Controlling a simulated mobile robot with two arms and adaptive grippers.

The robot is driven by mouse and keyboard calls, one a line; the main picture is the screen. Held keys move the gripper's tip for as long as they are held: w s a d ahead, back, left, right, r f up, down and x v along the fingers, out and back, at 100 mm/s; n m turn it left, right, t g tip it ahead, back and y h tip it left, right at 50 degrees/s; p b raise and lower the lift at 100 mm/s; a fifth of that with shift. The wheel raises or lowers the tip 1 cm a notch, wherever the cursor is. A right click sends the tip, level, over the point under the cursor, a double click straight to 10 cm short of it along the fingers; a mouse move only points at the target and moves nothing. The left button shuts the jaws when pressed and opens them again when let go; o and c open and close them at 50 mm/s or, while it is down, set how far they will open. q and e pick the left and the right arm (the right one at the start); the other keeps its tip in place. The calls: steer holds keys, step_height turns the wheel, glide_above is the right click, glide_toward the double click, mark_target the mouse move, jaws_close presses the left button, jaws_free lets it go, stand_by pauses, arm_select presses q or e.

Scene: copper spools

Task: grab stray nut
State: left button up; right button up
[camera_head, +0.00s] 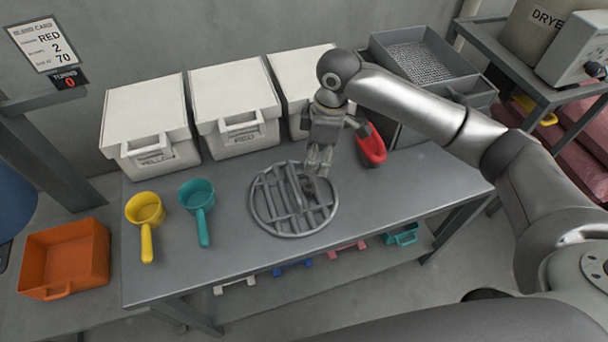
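My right gripper (313,176) points down over the right part of a round grey metal grate (259,215) that lies on the table. Its fingertips are at the bars. A small dark patch shows at the tips, but I cannot tell whether it is a nut or part of the fingers. No nut can be clearly made out elsewhere. Whether the fingers are shut on anything is too small to tell. My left gripper is not in view.
A yellow scoop (146,212) and a teal scoop (199,199) lie left of the grate. A red item (373,147) is close right of my gripper. White lidded bins (237,101) and a grey tray (424,60) line the back. An orange bin (65,258) stands left.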

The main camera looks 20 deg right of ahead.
mark_target(309, 186)
steer(key=f, duration=0.2)
steer(key=s+f, duration=0.1)
steer(key=shift+a+f, duration=0.2)
steer(key=shift+a, duration=0.05)
steer(key=shift+a+f, duration=0.15)
steer(key=shift+f, duration=0.5)
steer(key=shift+w+a+f+p, duration=0.1)
steer(key=shift+a+f+p, duration=0.1)
steer(key=shift+f, duration=0.65)
steer(key=shift+s+a+f+p, duration=0.15)
steer(key=shift+f+p, duration=0.1)
steer(key=shift+f, duration=0.55)
steer(key=shift+w+a+f+p, duration=0.15)
steer(key=shift+a+f+p, duration=0.05)
steer(key=shift+f, duration=0.65)
steer(key=shift+c, duration=0.4)
jaws_close()
steer(key=shift+r, duration=0.2)
